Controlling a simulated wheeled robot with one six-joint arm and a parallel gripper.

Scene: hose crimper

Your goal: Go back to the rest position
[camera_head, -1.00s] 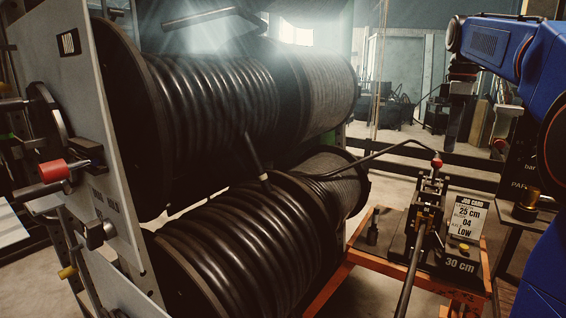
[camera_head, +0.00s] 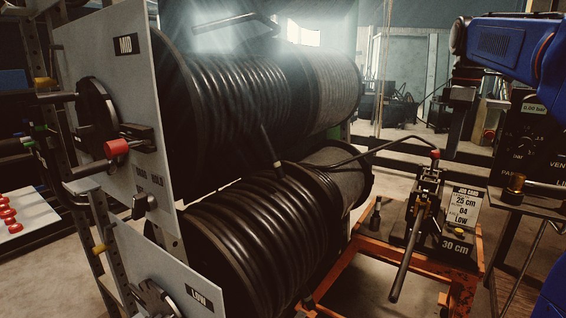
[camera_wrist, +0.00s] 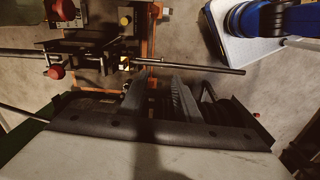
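My gripper (camera_wrist: 160,80) shows in the wrist view with its two dark fingers apart and nothing between them. My blue arm is at the upper right of the head view; the fingers cannot be made out clearly there. The crimping bench (camera_head: 402,262), an orange frame, stands at the lower right. It carries a black crimper (camera_head: 423,205) with a red-knobbed lever (camera_head: 435,154) and a dark rod slanting toward the front. In the wrist view the rod (camera_wrist: 205,67) lies beyond the fingertips.
Large hose reels stand at left centre: the upper one (camera_head: 240,95) marked MID, the lower one (camera_head: 255,245) marked LOW. A control box (camera_head: 522,140) stands at the right. A tray with red knobs (camera_head: 10,216) is at the far left. Floor shows between bench and back wall.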

